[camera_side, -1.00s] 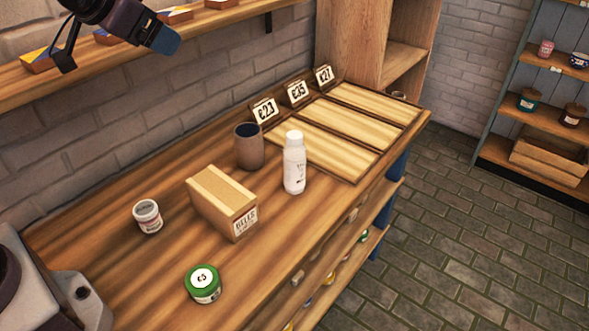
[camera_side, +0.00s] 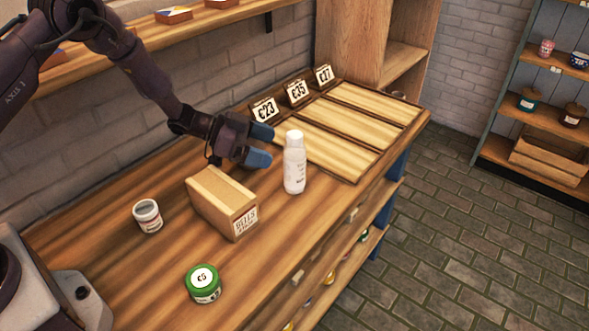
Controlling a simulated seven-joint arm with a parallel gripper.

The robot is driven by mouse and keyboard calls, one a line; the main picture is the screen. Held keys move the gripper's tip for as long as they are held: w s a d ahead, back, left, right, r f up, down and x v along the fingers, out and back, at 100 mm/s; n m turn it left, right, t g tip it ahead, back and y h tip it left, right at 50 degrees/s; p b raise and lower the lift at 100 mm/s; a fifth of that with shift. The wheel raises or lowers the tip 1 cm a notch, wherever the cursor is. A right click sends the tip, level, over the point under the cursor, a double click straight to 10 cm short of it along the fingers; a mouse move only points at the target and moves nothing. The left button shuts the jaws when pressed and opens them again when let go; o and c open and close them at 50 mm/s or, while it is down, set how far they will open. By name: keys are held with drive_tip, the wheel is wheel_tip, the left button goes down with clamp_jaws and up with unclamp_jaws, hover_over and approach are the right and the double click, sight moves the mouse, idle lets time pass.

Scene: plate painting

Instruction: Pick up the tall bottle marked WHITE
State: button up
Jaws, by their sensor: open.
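The tall white bottle (camera_side: 294,165) stands upright on the wooden bench, right of the cardboard box and in front of the light wood panels. Its label is too small to read. My gripper (camera_side: 262,147) is just left of the bottle, with its blue fingertips apart and pointing towards it. A gap shows between the fingertips and the bottle, and nothing is between the fingers. The dark cup seen earlier is hidden behind my gripper.
A cardboard box (camera_side: 222,203) lies close below my gripper. A small white jar (camera_side: 148,216) and a green-lidded jar (camera_side: 203,283) stand further left and nearer. Price cards (camera_side: 297,91) stand behind the light panels (camera_side: 325,148). The bench front edge is right of the bottle.

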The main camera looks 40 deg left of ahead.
sight(294, 155)
drive_tip(key=x, duration=0.7)
drive_tip(key=shift+d, duration=0.1)
clamp_jaws()
